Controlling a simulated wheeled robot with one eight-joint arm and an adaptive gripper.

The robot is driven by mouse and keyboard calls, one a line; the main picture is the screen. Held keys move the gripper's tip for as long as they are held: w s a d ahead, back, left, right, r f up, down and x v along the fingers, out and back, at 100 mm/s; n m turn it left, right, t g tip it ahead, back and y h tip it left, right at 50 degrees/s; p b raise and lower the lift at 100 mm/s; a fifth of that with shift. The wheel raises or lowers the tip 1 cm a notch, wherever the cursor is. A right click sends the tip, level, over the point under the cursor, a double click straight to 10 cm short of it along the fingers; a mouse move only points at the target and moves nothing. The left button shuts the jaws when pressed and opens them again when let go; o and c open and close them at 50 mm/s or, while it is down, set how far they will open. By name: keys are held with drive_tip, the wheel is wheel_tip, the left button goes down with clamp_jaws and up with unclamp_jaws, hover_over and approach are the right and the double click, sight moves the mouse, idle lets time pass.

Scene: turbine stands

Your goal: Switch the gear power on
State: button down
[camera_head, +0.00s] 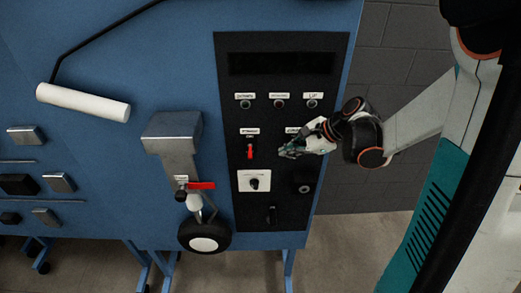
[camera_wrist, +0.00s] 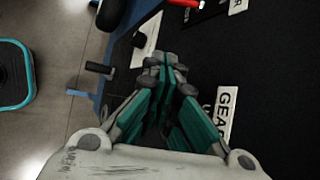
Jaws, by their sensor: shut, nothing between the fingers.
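The black control panel (camera_head: 282,215) stands on the blue stand. A white label reading "GEAR" and partly covered (camera_wrist: 227,112) shows beside my fingers in the wrist view. In the head view a white label (camera_head: 292,130) is partly hidden above my gripper (camera_head: 287,153). My gripper is shut and empty, its fingertips at the panel's right half; they also show in the wrist view (camera_wrist: 165,62). Any switch under that label is hidden behind the fingers. I cannot tell whether the fingertips touch the panel. A red-handled switch (camera_head: 250,152) sits to the left, under its own label.
A white plate with a black knob (camera_head: 254,183), a round black fitting (camera_head: 304,188) and a black lever (camera_head: 272,214) lie below my gripper. Three small indicators (camera_head: 279,103) sit above. A landing gear model with a wheel (camera_head: 203,237) stands left.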

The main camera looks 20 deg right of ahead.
sight(268, 160)
idle(0.5)
drive_tip(key=x, duration=0.9)
drive_tip(key=shift+w+a, duration=0.15)
drive_tip(key=shift+w, duration=0.05)
drive_tip(key=shift+w+a+p, duration=0.1)
drive_tip(key=shift+a+p, duration=0.25)
drive_tip(key=shift+p, duration=0.05)
drive_tip(key=shift+s+a+r+p, duration=0.15)
drive_tip(key=shift+a+r+p, duration=0.15)
drive_tip(key=shift+a+r, duration=0.3)
drive_tip(key=shift+s+a+r+p, duration=0.15)
drive_tip(key=shift+a+r+p, duration=0.2)
drive_tip(key=shift+r, duration=0.3)
